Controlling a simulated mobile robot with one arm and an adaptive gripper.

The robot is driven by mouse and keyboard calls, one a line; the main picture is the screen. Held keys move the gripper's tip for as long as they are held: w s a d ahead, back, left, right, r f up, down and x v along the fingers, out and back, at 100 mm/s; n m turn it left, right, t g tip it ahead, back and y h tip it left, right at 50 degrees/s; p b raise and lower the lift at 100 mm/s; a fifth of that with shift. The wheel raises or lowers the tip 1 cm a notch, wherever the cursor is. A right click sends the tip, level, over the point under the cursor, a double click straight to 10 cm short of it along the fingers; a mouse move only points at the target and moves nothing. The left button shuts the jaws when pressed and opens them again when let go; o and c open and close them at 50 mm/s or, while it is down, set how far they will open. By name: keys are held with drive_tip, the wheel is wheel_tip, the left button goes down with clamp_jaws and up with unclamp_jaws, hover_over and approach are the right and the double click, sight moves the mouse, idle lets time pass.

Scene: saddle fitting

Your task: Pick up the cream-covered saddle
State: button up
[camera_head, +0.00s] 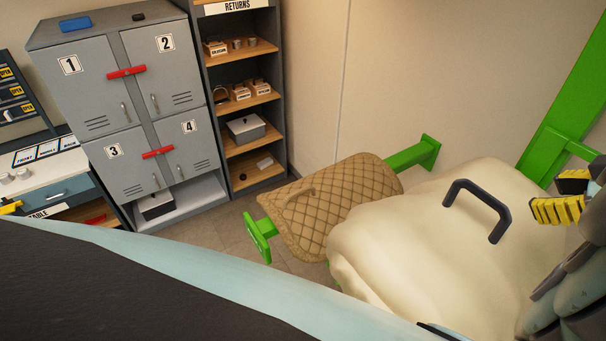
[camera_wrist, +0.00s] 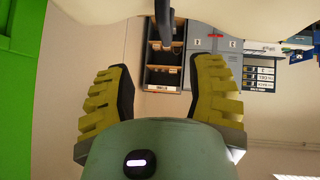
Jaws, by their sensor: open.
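The cream-covered saddle (camera_head: 415,245) is a large draped cream shape at the lower right of the head view. A dark arched handle (camera_head: 458,187) stands up from its top. My gripper (camera_head: 561,196), with yellow ribbed fingers, is open and empty at the right edge, to the right of the handle and apart from it. In the wrist view the gripper's fingers (camera_wrist: 160,92) are spread wide. The handle (camera_wrist: 166,24) shows end-on at the top, between the fingers' directions, and the cream cover (camera_wrist: 100,10) fills the top edge.
A tan quilted saddle (camera_head: 345,205) lies on a green rack (camera_head: 415,155) just left of the cream cover. A green post (camera_head: 568,95) rises at the right. Grey numbered lockers (camera_head: 130,95) and a returns shelf (camera_head: 245,135) stand at the back left.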

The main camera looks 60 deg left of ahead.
sight(488, 194)
drive_tip(key=x, duration=0.9)
drive_tip(key=shift+s+a+f, duration=0.25)
drive_tip(key=shift+s+a, duration=0.05)
drive_tip(key=shift+a, duration=0.05)
drive_tip(key=b+x, duration=0.1)
drive_tip(key=x, duration=0.3)
drive_tip(key=shift+s+a, duration=0.1)
drive_tip(key=shift+a, duration=0.05)
drive_tip(key=shift+a+f+b, duration=0.3)
drive_tip(key=shift+a+b, duration=0.15)
drive_tip(key=shift+b, duration=0.15)
clamp_jaws()
